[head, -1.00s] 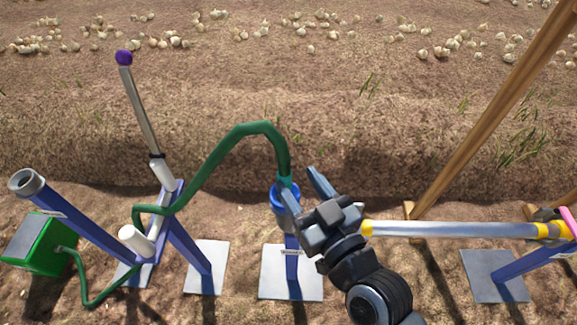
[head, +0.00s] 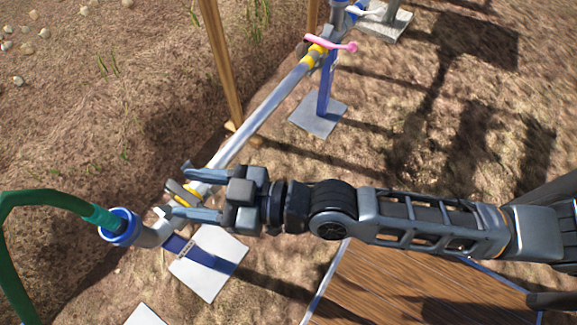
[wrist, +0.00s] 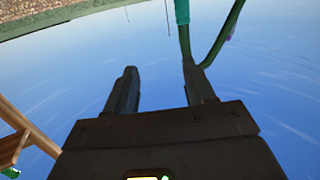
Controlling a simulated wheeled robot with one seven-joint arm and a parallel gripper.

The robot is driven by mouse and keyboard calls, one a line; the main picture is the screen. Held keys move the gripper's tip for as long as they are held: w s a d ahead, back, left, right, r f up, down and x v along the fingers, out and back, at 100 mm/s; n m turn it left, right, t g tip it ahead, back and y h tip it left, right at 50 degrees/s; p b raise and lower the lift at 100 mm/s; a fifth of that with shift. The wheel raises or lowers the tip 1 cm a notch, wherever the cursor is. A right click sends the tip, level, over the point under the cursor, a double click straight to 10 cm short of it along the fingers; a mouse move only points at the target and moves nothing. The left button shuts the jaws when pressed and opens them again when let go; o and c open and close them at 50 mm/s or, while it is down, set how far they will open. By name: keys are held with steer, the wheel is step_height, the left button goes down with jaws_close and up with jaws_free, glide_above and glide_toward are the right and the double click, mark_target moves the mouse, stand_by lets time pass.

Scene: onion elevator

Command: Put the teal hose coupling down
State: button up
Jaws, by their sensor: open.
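The teal hose coupling (head: 105,217) is at the end of the green hose (head: 18,235). Its lower end sits inside the blue-rimmed socket (head: 119,241) at the left of the head view. My gripper (head: 184,192) is open, with its fingers pointing left toward the socket. It is to the right of the coupling, and nothing shows between the fingers. In the wrist view, the coupling (wrist: 182,12) is at the top, beyond the open fingers (wrist: 160,88). How deep the coupling sits in the socket is hidden.
A silver pipe (head: 262,112) with yellow ends runs up and right behind my gripper to a pink-handled valve (head: 340,46). Wooden posts (head: 220,60) stand behind it. A wooden board (head: 410,285) lies at lower right. Bare soil is around the stands.

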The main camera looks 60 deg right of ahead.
steer(key=s+d+r+m+h, duration=0.1)
steer(key=s+d+h, duration=0.1)
steer(key=s, duration=0.5)
steer(key=s+d+r+m+h, duration=0.2)
steer(key=s+d, duration=0.3)
steer(key=s, duration=0.3)
steer(key=s+d+r+m+g+h, duration=0.1)
steer(key=s+d+r+m+h, duration=0.1)
steer(key=s, duration=0.5)
steer(key=shift+s+d+r+h, duration=0.15)
steer(key=shift+s+d+h, duration=0.3)
steer(key=shift+d, duration=0.6)
steer(key=shift+w, duration=0.1)
